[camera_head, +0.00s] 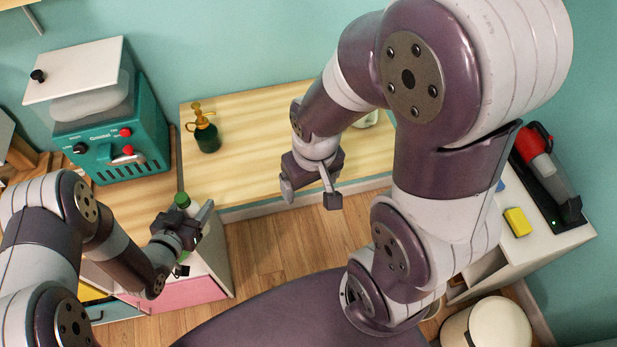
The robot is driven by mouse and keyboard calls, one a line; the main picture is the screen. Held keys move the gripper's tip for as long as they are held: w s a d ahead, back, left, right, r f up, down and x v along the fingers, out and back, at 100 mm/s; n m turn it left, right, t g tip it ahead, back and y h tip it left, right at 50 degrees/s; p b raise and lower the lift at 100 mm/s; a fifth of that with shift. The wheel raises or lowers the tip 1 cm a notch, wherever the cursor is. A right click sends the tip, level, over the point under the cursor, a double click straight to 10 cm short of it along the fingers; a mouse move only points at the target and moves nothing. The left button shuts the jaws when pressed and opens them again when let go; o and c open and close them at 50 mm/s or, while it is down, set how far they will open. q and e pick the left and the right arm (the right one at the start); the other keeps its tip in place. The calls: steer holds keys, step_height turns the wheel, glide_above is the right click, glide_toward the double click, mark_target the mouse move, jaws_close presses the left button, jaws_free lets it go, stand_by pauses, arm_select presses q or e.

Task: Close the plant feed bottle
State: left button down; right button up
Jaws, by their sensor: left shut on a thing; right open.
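My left gripper (194,218) is shut on a small bottle with a green top (183,201), which I take to be the plant feed bottle. The bottle's top shows just above the fingers, and a pale green lower part shows below them. The gripper hides its middle, and I cannot tell whether a cap is on it. My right gripper (310,194) is open and empty, to the right of the bottle and apart from it, above the front edge of the wooden table. No separate cap is clearly visible.
A dark green sprayer with a brass top (207,138) stands on the light wooden table (262,135). A teal machine (112,130) is at left. A white object (370,119) is partly hidden behind my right arm. A yellow sponge (517,222) and red-black handheld vacuum (545,165) lie at right.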

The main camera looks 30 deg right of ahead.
arm_select(q)
steer(key=shift+w+d, duration=0.1)
steer(key=shift+d, duration=0.05)
steer(key=w+a+n+t+y, duration=0.1)
steer(key=a+n+t+y, duration=0.2)
steer(key=a+n+y, duration=0.5)
steer(key=a+y, duration=0.1)
steer(key=a, duration=0.5)
steer(key=shift+w+a, duration=0.35)
steer(key=shift+a, duration=0.05)
